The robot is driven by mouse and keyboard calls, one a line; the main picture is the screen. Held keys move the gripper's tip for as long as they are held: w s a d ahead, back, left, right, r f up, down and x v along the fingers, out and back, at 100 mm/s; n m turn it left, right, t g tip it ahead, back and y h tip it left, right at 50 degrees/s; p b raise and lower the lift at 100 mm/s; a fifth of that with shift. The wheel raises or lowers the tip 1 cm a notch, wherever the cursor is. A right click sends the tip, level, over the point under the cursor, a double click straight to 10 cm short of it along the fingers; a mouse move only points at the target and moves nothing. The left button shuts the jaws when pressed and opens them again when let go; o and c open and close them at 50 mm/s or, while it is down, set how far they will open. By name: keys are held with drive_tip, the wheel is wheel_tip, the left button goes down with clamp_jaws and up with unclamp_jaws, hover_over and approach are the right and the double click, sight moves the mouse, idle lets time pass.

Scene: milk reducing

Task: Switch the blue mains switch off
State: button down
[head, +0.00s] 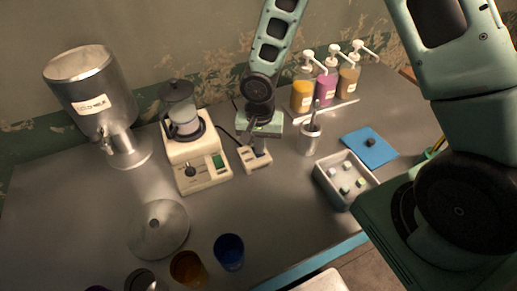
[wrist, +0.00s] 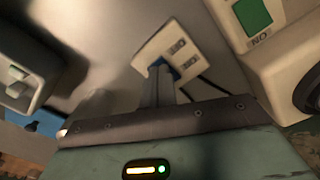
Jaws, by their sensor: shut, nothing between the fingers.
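The mains switch block (head: 262,164) is a cream box on the counter beside the cream machine. In the head view my gripper hides the switch. My gripper (head: 256,146) points down over the block's back end, fingers shut and empty. In the wrist view my gripper (wrist: 160,75) has its tips at the blue patch; I cannot tell whether they touch it or which way it is tipped.
The cream machine (head: 204,173) with a glass jug stands close left of the block. A metal cup (head: 309,140) with tools and a grey tray (head: 325,181) of cubes stand to the right. Pump bottles (head: 327,88) stand behind. The counter in front of the block is clear.

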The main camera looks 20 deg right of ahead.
drive_tip(key=shift+r+p, duration=2.6)
drive_tip(key=shift+r, duration=0.9)
drive_tip(key=s+a+r+n+b, duration=0.2)
drive_tip(key=s+a+r+n, duration=0.1)
drive_tip(key=s+r+n, duration=0.4)
drive_tip(key=s+a+r+n+b, duration=0.2)
drive_tip(key=s+r+n, duration=0.4)
drive_tip(key=s, duration=0.7)
drive_tip(key=shift+a+r+n+y, duration=0.3)
drive_tip(key=shift+a+r+n, duration=0.1)
drive_tip(key=shift+a+r, duration=0.35)
